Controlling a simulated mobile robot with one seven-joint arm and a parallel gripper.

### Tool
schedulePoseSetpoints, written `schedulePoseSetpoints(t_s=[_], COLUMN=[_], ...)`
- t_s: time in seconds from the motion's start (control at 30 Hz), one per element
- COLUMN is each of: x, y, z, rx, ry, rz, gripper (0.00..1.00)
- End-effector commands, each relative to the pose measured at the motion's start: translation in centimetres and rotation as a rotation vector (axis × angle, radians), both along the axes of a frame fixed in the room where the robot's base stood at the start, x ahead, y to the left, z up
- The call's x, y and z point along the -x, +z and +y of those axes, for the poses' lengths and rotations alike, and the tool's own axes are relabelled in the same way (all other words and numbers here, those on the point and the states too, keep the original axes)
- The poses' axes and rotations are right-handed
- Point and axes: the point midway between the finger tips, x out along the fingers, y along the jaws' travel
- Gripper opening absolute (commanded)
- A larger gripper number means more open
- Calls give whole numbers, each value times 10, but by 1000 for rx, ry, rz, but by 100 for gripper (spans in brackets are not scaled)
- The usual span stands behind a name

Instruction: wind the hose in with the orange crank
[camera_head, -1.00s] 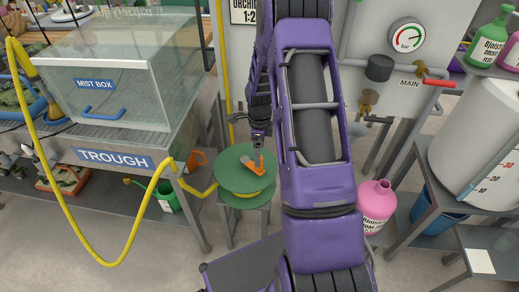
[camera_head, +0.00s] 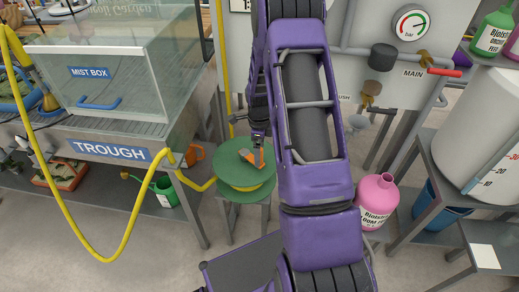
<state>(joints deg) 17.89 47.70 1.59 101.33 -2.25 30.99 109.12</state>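The green hose reel (camera_head: 231,172) stands on a small stand left of my arm, with its flat round top facing up. The orange crank (camera_head: 248,156) lies across the reel's top, with a short upright handle at its right end. My gripper (camera_head: 259,141) points down at that handle and meets or nearly meets it. The fingers are small and dark, so I cannot tell whether they are closed on it. The yellow hose (camera_head: 130,225) hangs in a long loop from the upper left, passes the trough corner and runs to the reel.
The trough bench (camera_head: 110,150) with the glass mist box (camera_head: 150,90) stands left of the reel. A green watering can (camera_head: 165,190) sits below it. A pink bottle (camera_head: 375,200) and a white tank (camera_head: 475,140) stand to the right. A pipe panel (camera_head: 360,60) is behind.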

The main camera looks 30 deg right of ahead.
Motion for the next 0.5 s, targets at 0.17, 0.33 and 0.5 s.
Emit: schedulePoseSetpoints(t_s=[0.17, 0.33, 0.5], x=[0, 0, 0], y=[-11, -20, -29], z=[0, 0, 0], rx=[1, 0, 1], ry=[0, -1, 0], rz=[1, 0, 1], gripper=[100, 100, 100])
